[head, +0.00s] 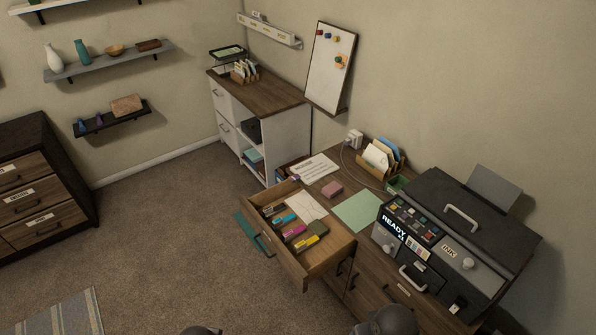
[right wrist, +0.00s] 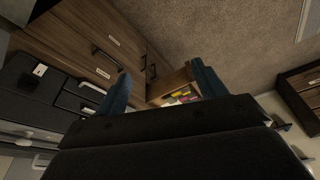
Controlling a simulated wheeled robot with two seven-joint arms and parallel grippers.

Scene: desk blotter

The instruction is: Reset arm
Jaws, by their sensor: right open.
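My right gripper (right wrist: 160,72) shows in the right wrist view with its two teal fingers spread wide apart. Nothing is between them except the distant view of the drawer and floor. In the head view only dark rounded parts of my arms show at the bottom edge, and neither gripper is visible there. An open drawer (head: 326,262) of the wooden desk holds several coloured markers (head: 306,243) and a white paper (head: 300,205). The drawer also appears beyond the fingers in the right wrist view (right wrist: 168,86). My left gripper is not in view.
A grey printer (head: 458,215) reading READY stands on the desk's right. A green sheet (head: 357,211), a pink block (head: 332,189) and a file holder (head: 378,157) share the desktop. The pulled-out drawer juts over the carpet (head: 180,235). A labelled dresser (head: 40,190) stands left.

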